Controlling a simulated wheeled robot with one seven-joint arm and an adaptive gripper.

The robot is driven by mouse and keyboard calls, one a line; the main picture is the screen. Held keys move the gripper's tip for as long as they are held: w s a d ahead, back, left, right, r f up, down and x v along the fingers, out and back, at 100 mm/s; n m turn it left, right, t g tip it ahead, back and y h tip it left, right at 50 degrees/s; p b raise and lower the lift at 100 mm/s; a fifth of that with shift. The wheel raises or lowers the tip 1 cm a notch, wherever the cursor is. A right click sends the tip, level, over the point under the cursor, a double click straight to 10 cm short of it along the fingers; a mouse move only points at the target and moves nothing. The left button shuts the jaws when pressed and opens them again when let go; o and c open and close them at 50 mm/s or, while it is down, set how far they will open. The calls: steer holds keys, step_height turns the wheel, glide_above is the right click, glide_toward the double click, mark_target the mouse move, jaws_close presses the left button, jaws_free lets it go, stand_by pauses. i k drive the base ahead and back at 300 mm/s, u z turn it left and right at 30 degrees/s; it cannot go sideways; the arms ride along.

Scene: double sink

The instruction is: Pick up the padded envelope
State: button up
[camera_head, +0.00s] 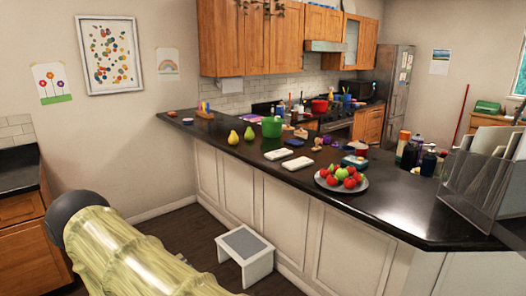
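I cannot pick out the padded envelope with certainty. Two small flat white items lie on the dark counter, one farther back (278,154) and one nearer (297,164); they are too small to identify. A clear holder (470,184) at the right edge of the counter has pale flat sheets or envelopes (491,138) standing in it. Part of my arm fills the lower left of the picture, well apart from the counter. My gripper is not visible, so its state and anything in it are hidden.
A plate (322,183) of red and green fruit sits on the counter (400,205). Pears (233,137), a green pot (271,127) and several bottles (409,153) stand there too. A white step stool (246,262) is on the floor before the counter's panelled side.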

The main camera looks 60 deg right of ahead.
mark_target(279, 153)
steer(key=z, duration=0.55)
steer(key=i, duration=1.05)
steer(key=z, duration=1.05)
